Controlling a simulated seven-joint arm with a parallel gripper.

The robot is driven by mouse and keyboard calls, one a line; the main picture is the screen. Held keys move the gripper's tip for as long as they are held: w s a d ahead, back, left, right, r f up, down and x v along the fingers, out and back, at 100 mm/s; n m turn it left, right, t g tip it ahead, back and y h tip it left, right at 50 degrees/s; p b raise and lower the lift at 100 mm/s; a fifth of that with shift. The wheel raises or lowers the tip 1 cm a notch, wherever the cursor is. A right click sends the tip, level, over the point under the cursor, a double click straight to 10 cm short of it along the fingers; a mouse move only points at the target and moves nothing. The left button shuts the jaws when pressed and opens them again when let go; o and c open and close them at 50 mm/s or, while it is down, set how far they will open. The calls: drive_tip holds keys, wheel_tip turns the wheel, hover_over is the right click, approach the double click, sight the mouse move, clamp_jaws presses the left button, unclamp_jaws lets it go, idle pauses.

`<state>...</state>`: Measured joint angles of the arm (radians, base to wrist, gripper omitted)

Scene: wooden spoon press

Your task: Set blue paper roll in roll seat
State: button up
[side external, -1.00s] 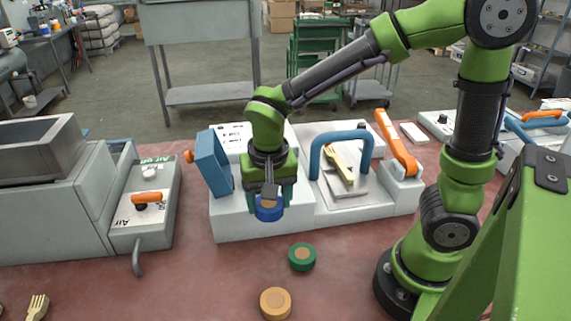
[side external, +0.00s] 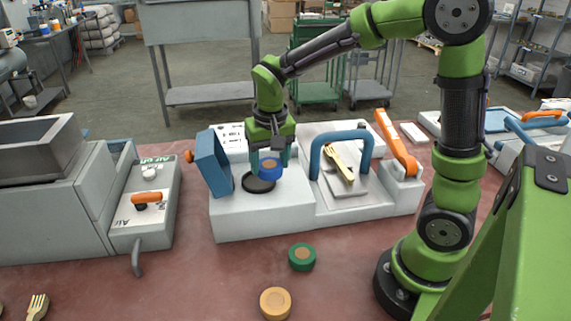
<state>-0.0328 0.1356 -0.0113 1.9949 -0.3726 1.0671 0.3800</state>
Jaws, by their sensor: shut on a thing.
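My gripper (side external: 270,162) points down and is shut on the blue paper roll (side external: 270,171), which has a brown core. The roll is upright, its flat face up. The roll seat (side external: 257,185) is a round black recess in the top of the white machine (side external: 262,221). In the side view the roll overlaps the seat's upper right rim. The seat's front and left parts show empty. I cannot tell exactly how high the roll is above the machine top.
A blue flap (side external: 211,162) stands open left of the seat. A blue arch handle (side external: 316,158), a wooden fork (side external: 340,165) and an orange lever (side external: 396,142) are to the right. A green roll (side external: 302,257) and an orange roll (side external: 275,303) lie on the red table (side external: 215,275).

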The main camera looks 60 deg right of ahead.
sight(260, 182)
drive_tip(key=w, duration=0.3)
drive_tip(key=shift+w+f, duration=0.2)
drive_tip(key=shift+f, duration=1.7)
drive_tip(key=shift+f, duration=0.15)
drive_tip(key=o, duration=1)
drive_tip(key=shift+o, duration=0.2)
drive_tip(key=r, duration=0.7)
drive_tip(key=s+r, duration=0.1)
drive_tip(key=r, duration=0.3)
drive_tip(key=shift+a, duration=0.35)
drive_tip(key=shift+s+r, duration=0.2)
drive_tip(key=shift+r, duration=0.4)
drive_tip(key=s+a+n+t+y, duration=0.1)
drive_tip(key=s+t, duration=0.2)
drive_tip(key=s, duration=0.4)
drive_tip(key=s+a+r+n+t+y, duration=0.1)
drive_tip(key=s+a+t, duration=0.1)
drive_tip(key=s, duration=0.6)
drive_tip(key=shift+r+n+t+y, duration=0.15)
drive_tip(key=shift+n+t+y, duration=0.25)
drive_tip(key=shift+t, duration=0.1)
